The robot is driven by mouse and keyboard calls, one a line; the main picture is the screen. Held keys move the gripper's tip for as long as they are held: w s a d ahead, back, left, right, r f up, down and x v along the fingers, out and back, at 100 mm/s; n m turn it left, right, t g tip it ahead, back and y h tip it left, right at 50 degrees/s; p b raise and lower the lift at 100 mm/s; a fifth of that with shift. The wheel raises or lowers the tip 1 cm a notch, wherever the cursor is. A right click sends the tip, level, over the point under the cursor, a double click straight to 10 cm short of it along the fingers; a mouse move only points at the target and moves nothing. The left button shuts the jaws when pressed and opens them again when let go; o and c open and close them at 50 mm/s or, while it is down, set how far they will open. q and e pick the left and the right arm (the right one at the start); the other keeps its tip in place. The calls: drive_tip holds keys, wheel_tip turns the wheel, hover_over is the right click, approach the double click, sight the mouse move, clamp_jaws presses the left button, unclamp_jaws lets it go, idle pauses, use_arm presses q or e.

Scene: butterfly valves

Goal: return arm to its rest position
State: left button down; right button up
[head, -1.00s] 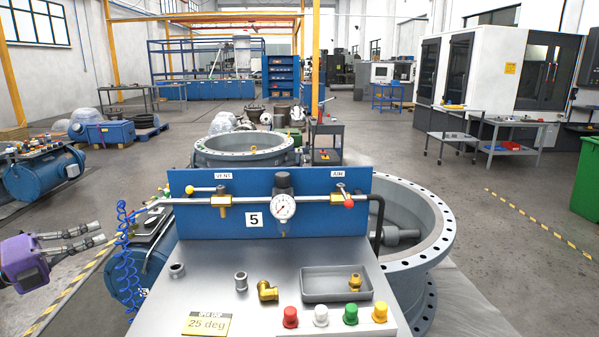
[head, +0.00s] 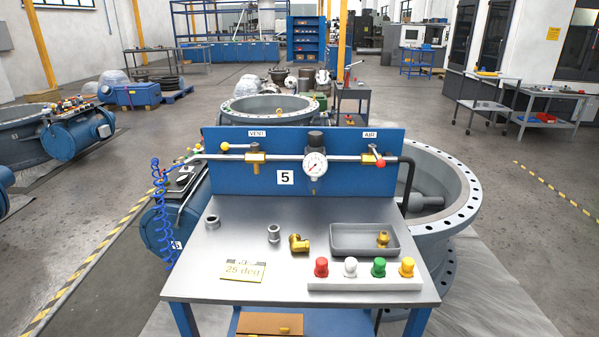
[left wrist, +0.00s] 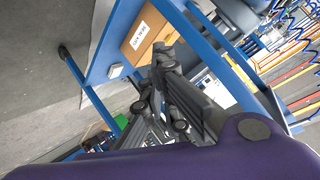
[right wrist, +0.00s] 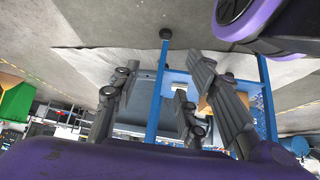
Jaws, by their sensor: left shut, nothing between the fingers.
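Neither gripper shows in the head view now. My left gripper (left wrist: 165,85) shows in the left wrist view with its dark fingers together and nothing between them. It is near the blue-framed workbench, with a cardboard box (left wrist: 150,38) beyond it. My right gripper (right wrist: 163,75) shows in the right wrist view with its fingers wide apart and empty. A blue bench leg (right wrist: 157,95) appears beyond the gap between them. The workbench (head: 345,215) stands in front of me, with a blue back panel numbered 5.
On the bench are a grey tray (head: 345,241), a brass elbow (head: 298,243), fittings, a yellow card (head: 243,271) and coloured buttons (head: 365,275). A coiled blue hose (head: 160,215) hangs at its left. Large flanged valve bodies (head: 455,185) stand behind.

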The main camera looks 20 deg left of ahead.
use_arm(q)
drive_tip(key=s+d+f+n+g, duration=0.2)
drive_tip(key=s+d+n+g, duration=0.4)
drive_tip(key=s+d, duration=0.8)
drive_tip(key=w+r+t+p, duration=0.2)
drive_tip(key=w+r+p, duration=0.2)
drive_tip(key=r+p, duration=0.8)
drive_tip(key=shift+w+d+r+n+t, duration=0.15)
drive_tip(key=shift+d+r+n+t, duration=0.15)
drive_tip(key=shift+n+t, duration=0.1)
use_arm(e)
drive_tip(key=w+r+t, duration=0.1)
drive_tip(key=w+r, duration=0.2)
drive_tip(key=r, duration=0.9)
drive_tip(key=shift+w+a, duration=0.35)
drive_tip(key=shift+w+a+r, duration=0.2)
drive_tip(key=shift+w+r, duration=0.15)
drive_tip(key=shift+w, duration=0.2)
